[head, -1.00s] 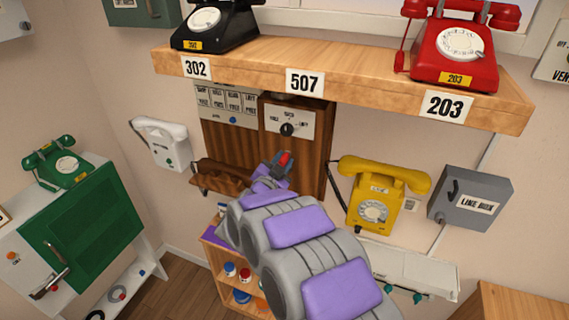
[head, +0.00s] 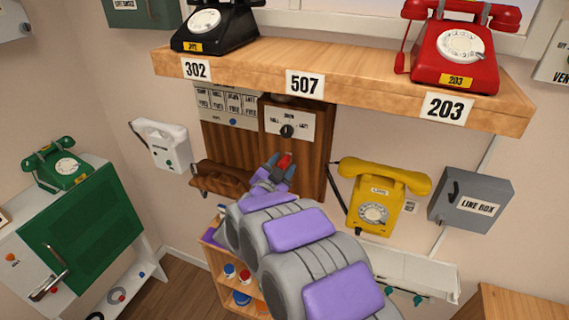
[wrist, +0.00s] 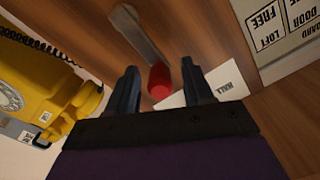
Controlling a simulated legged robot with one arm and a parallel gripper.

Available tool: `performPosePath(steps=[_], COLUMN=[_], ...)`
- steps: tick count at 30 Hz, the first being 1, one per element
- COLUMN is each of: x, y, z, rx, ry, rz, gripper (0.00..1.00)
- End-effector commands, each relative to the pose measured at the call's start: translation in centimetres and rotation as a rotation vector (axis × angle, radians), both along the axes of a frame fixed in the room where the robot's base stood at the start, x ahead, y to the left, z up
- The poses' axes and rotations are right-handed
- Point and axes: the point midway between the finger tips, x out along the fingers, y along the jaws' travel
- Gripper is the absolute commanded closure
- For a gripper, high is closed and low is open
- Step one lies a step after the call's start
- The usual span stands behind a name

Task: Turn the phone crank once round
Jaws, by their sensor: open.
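The wooden wall phone (head: 311,165) hangs under the shelf, with a dark selector knob on its pale plate. Its crank shows in the wrist view as a grey metal arm (wrist: 138,35) ending in a red knob (wrist: 159,84). The red knob (head: 285,161) also shows in the head view at my gripper's tip. My gripper (wrist: 159,68) is open, with one dark finger on each side of the red knob. The knob lies between the fingers; I cannot tell whether either touches it. My arm hides the phone's lower part in the head view.
The wooden shelf (head: 350,87) juts out above, with a black phone (head: 216,25) and a red phone (head: 455,50). A grey line box (head: 472,200) is farther right.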

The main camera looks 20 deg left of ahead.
Motion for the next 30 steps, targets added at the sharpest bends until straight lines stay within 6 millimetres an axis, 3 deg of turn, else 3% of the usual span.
performPosePath(steps=[22, 30], x=[-5.4, -6.2], y=[0.5, 0.5], z=[-0.1, -0.1], rx=[-0.002, -0.001], ry=[0.002, 0.000], rz=[0.001, -0.001], gripper=[0.49, 0.49])
